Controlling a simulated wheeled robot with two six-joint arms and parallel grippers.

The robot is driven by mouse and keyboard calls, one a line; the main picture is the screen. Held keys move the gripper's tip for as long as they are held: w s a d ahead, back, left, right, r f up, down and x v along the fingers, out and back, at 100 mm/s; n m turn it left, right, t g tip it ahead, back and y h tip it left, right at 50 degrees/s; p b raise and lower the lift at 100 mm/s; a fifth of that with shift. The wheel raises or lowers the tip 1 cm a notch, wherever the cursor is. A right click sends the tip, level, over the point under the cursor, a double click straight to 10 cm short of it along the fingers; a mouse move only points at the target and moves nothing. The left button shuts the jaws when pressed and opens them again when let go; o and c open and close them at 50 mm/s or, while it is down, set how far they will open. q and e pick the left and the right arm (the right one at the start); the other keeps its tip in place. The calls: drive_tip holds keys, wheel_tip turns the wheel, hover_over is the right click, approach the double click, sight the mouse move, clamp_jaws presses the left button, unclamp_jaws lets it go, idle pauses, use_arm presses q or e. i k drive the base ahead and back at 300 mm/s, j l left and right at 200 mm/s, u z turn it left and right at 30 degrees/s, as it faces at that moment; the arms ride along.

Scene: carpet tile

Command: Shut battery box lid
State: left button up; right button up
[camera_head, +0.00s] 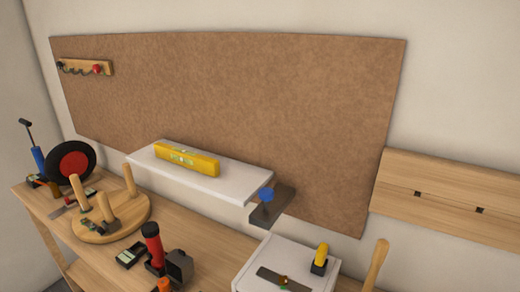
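I cannot pick out the battery box or its lid for certain. A small dark box with a pale green face (131,255) lies on the wooden bench, left of a red and black upright tool (154,245). A white box-like unit (250,265) stands at the bottom right, cut off by the lower edge; a dark flat piece and a yellow-topped item (321,257) rest on it. Neither of my grippers shows in the head view.
A white shelf (225,187) holds a yellow spirit level (187,158). A round wooden stand with pegs (112,222) and a black wheel with a red hub (72,163) stand at left. A brown board (230,100) covers the wall.

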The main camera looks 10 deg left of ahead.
sight(180, 265)
drive_tip(key=u, duration=1.05)
